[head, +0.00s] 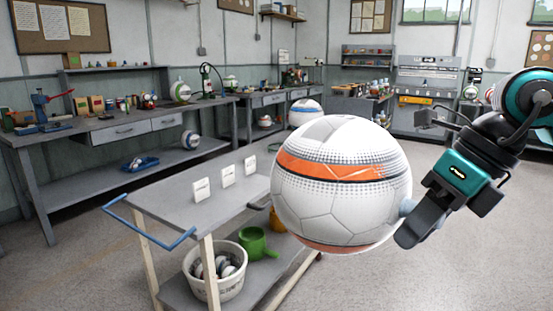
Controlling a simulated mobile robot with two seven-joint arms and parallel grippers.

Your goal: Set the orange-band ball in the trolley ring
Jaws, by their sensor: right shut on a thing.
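The orange-band ball (341,185) is white with an orange band and rows of dark dots. It is in the middle of the head view, in front of the right end of the grey trolley (183,203). My right gripper (411,215) is at the ball's right side, shut on it; a small pale blue part shows at the contact. The ball appears to be held up in the air. No trolley ring shows; the ball hides part of the trolley top. My left gripper is not in view.
Three white cards (226,174) stand on the trolley top. The trolley has a blue handle (148,230) at left. Its lower shelf holds a white bucket (230,281) and a green mug (254,243). Workbenches (125,128) line the back wall. The floor at right is clear.

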